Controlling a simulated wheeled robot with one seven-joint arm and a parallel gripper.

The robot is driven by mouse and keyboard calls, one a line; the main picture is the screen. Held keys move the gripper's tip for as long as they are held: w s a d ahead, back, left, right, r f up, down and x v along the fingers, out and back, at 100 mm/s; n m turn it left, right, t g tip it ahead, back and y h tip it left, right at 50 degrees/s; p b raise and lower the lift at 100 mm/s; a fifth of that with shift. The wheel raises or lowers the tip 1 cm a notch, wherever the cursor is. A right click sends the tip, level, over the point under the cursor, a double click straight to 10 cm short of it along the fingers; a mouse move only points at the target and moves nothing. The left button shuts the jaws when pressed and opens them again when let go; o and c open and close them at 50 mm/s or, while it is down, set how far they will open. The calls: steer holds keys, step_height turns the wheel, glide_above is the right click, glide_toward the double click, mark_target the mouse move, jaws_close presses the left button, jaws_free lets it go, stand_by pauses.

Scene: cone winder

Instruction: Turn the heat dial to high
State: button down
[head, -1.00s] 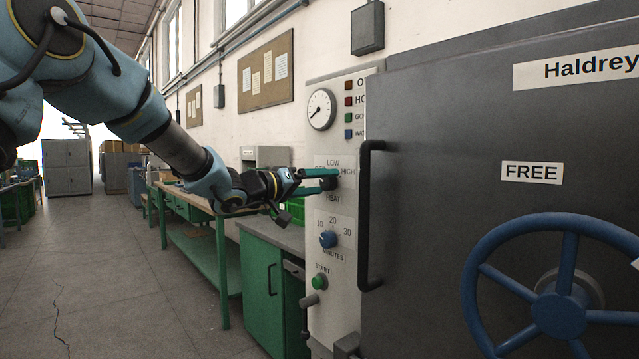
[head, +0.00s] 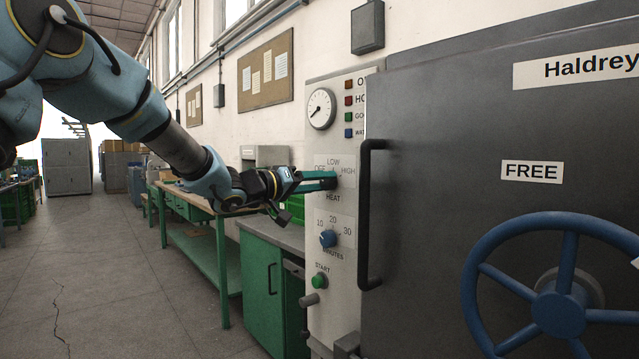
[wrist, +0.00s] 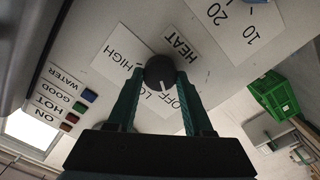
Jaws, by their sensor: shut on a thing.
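The heat dial (wrist: 160,72) is a round black knob with a white pointer line, set on the pale control panel (head: 318,262). In the wrist view its line points towards the OFF and LOW lettering, away from HIGH. My gripper (wrist: 159,78) is shut on the dial, one green finger on each side. In the head view my gripper (head: 331,180) reaches the panel from the left, and its fingers largely hide the dial. The OFF, LOW and HIGH labels show around and above it.
Below the heat dial are a blue minutes dial (head: 328,239) and a green start button (head: 319,281). A gauge (head: 321,109) and indicator lights sit above. A black door handle (head: 366,215) stands close on the right. A green bench (head: 222,262) is behind my arm.

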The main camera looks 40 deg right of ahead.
steer(key=shift+m, duration=0.3)
steer(key=m+b, duration=0.1)
steer(key=m, duration=0.4)
steer(key=shift+f+m+b, duration=0.1)
steer(key=shift+m+b, duration=0.2)
steer(key=m+b, duration=0.3)
steer(key=m, duration=0.2)
steer(key=shift+s+f, duration=0.1)
steer(key=m+b, duration=0.4)
steer(key=m, duration=0.2)
steer(key=shift+m, duration=0.4)
steer(key=m+b, duration=0.4)
steer(key=m, duration=0.1)
steer(key=shift+m, duration=0.6)
steer(key=shift+c, duration=1.5)
jaws_free()
steer(key=shift+a, duration=0.15)
